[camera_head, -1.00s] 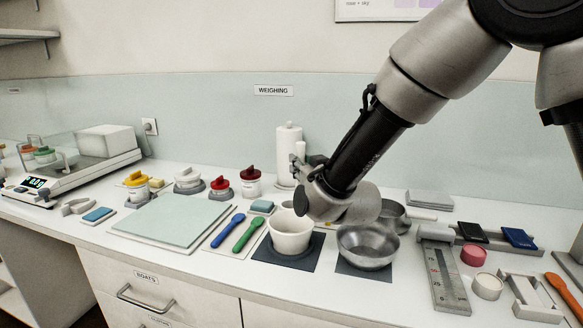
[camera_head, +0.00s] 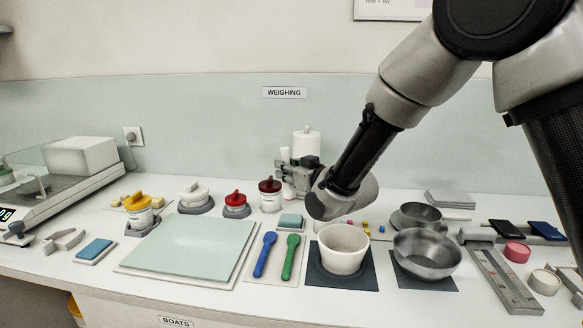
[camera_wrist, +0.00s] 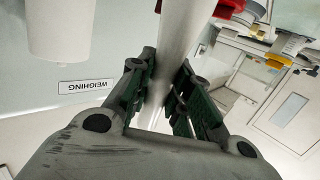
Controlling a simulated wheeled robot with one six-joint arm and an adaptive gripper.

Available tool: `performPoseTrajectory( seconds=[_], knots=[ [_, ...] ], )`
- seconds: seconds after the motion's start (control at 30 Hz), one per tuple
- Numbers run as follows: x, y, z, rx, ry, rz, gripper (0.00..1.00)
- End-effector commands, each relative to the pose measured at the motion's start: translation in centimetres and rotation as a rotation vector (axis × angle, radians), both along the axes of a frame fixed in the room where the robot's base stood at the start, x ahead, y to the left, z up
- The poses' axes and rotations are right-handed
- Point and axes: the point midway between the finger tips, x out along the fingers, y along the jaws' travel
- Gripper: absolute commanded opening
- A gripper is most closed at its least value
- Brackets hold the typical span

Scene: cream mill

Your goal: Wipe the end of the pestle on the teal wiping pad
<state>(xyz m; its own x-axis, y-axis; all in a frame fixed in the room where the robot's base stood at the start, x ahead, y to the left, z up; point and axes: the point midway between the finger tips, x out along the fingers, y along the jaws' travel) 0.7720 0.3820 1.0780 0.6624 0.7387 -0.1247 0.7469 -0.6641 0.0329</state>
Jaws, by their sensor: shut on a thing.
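My gripper (camera_head: 288,174) is shut on the pestle, a pale rod (camera_wrist: 178,45) that passes between its fingers in the wrist view. In the head view my gripper is above the back of the bench, left of the white mortar (camera_head: 343,250), its fingers pointing left. The pestle's upper part (camera_head: 285,155) shows there in front of the paper roll; its lower end cannot be made out. The small teal pad (camera_head: 291,220) lies on the bench behind the spoons, below and apart from my gripper in the picture.
Blue (camera_head: 265,254) and green (camera_head: 291,257) spoons lie left of the mortar. A metal bowl (camera_head: 428,256) stands right of it. A red-lidded jar (camera_head: 270,195) and the paper roll (camera_head: 307,145) stand near my gripper. A bluer pad (camera_head: 95,249) lies far left.

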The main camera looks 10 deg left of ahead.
Motion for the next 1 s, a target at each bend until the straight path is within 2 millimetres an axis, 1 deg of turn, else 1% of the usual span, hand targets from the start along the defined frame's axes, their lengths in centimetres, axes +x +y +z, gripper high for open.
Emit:
performPoseTrajectory(
  seconds=[0.17,0.6,0.8,1.0],
  knots=[
    [-0.1,0.1,-0.6,-0.02,0.01,0.002,0.0],
    [-0.1,0.1,-4.2,-0.02,0.01,0.001,0.0],
    [-0.1,0.1,-4.9,-0.02,0.01,0.001,0.0],
    [-0.1,0.1,-5.0,-0.019,0.009,0.001,0.0]
  ],
)
